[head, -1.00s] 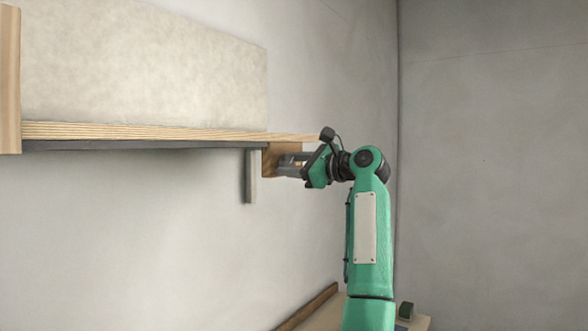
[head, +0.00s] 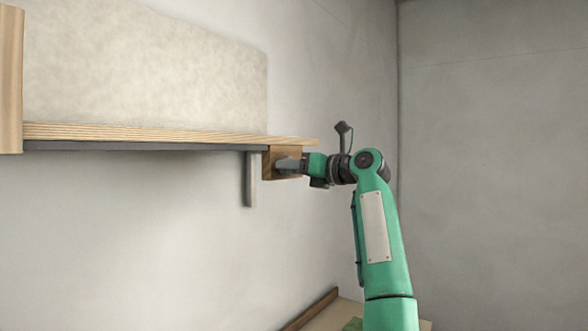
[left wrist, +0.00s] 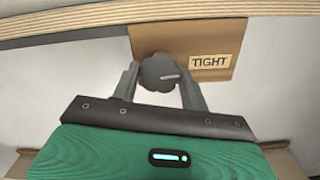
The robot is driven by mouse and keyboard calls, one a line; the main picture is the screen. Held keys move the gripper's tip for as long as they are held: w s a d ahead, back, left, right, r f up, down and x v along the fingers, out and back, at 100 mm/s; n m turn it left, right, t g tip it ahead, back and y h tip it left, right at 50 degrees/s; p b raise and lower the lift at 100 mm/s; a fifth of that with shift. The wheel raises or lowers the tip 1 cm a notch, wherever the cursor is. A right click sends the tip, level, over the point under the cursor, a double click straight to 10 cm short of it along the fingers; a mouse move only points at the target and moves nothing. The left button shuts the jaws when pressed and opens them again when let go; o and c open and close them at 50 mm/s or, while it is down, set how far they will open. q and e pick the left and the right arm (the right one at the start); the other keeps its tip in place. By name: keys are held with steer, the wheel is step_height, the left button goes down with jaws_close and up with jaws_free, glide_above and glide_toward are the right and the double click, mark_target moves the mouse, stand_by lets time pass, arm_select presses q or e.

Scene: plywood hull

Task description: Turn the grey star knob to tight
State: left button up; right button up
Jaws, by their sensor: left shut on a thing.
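The grey star knob (left wrist: 160,72) sits on a brown wooden block (left wrist: 205,38) under the shelf edge in the left wrist view. A label reading TIGHT (left wrist: 210,61) is on the block to the right of the knob. A light mark shows on the knob's face, lying roughly level and towards the right. My left gripper (left wrist: 162,90) is shut on the knob, with one finger on each side of it. In the head view my left gripper (head: 291,165) reaches the block (head: 270,161), and its fingers hide the knob. My right gripper is not in view.
A plywood shelf (head: 150,133) with a dark strip beneath it runs just above the block. A grey upright bracket (head: 249,180) hangs left of the block. A low wooden surface (head: 335,315) lies below. The space right of my arm is clear.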

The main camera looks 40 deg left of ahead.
arm_select(q)
steer(key=shift+r+m, duration=0.1)
steer(key=shift+m, duration=0.4)
steer(key=o, duration=0.6)
steer(key=w+d+b, duration=0.1)
steer(key=d+b, duration=0.3)
steer(key=d, duration=0.9)
steer(key=shift+w+d, duration=0.3)
steer(key=shift+d, duration=0.05)
